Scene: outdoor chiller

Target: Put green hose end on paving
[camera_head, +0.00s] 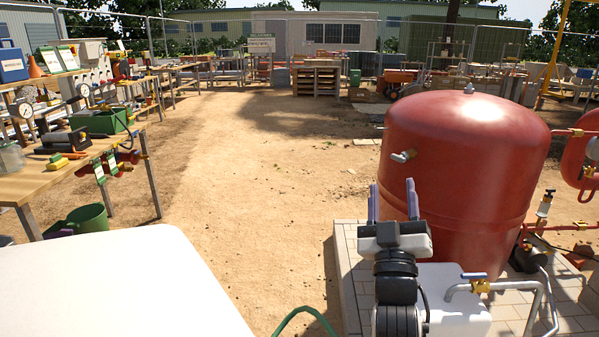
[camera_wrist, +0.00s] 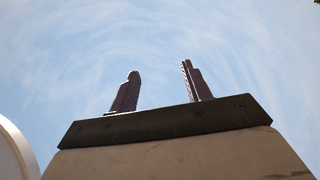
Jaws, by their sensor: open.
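A green hose (camera_head: 305,310) arches up at the bottom edge of the head view, over the sandy ground left of the paving. Both sides of its arch run out of the picture, so I cannot see its end. The pale tiled paving (camera_head: 348,272) lies under and in front of the red tank, at lower right. My gripper (camera_head: 392,200) stands upright in front of the red tank, open with nothing between its fingers. In the wrist view, the two fingers (camera_wrist: 160,70) are apart against open sky, with no hose in sight.
A big red tank (camera_head: 465,160) stands on the paving close to my gripper. A brass tap (camera_head: 480,287) and metal pipes are at lower right. A workbench (camera_head: 50,180) with gauges and tools is on the left, a green bucket (camera_head: 88,218) below. The sandy middle is clear.

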